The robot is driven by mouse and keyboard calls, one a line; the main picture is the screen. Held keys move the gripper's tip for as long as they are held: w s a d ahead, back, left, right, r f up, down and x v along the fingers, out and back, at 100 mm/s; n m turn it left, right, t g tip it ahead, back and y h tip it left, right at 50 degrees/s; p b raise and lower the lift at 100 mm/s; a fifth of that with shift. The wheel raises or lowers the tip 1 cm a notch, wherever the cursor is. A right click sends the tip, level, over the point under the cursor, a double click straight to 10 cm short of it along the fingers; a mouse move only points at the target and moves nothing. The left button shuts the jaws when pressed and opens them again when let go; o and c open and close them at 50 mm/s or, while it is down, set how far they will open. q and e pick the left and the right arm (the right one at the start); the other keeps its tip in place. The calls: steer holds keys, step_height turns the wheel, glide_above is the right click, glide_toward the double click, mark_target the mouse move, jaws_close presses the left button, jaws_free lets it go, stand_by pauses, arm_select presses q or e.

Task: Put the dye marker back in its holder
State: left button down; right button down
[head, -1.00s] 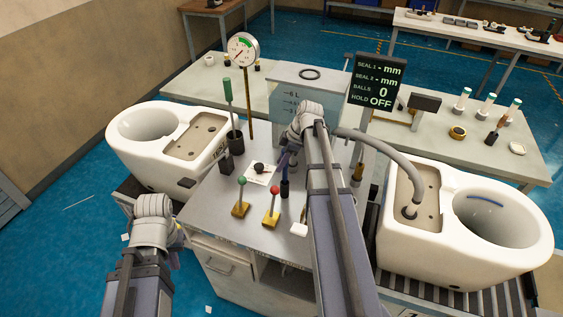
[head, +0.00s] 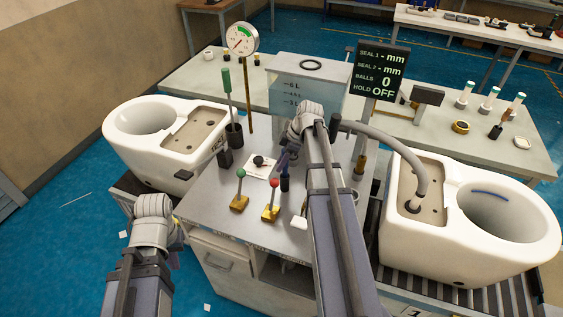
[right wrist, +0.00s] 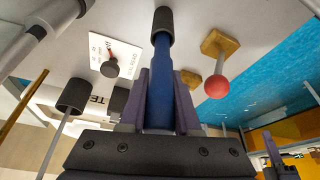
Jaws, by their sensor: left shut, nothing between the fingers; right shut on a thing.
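The dye marker, a blue rod (right wrist: 161,85), stands between the purple fingers of my right gripper (right wrist: 161,98), which is shut on it. A black cylinder (right wrist: 163,22) is at the rod's far end; I cannot tell whether it is a cap or the holder. In the head view the marker (head: 285,182) is upright over the bench, just below my right gripper (head: 288,158), and its dark lower end looks close to the bench top. My left gripper (head: 176,236) is shut and empty, left of the bench, mostly hidden behind its wrist.
Green-knobbed (head: 241,176) and red-knobbed (head: 274,184) levers stand left of the marker. A white card with a black knob (head: 260,164) lies behind them. A brush in a black cup (head: 234,134) stands further left. White toilets flank the bench, left (head: 118,134) and right (head: 400,246).

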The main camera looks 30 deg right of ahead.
steer(key=shift+f+b, duration=1.25)
steer(key=shift+f, duration=0.15)
steer(key=c, duration=0.5)
jaws_free()
steer(key=shift+c, duration=0.2)
steer(key=shift+r, duration=0.1)
steer(key=p+v, duration=0.7)
steer(key=shift+r, duration=0.35)
steer(key=shift+s+d, duration=0.1)
steer(key=shift+d, duration=0.05)
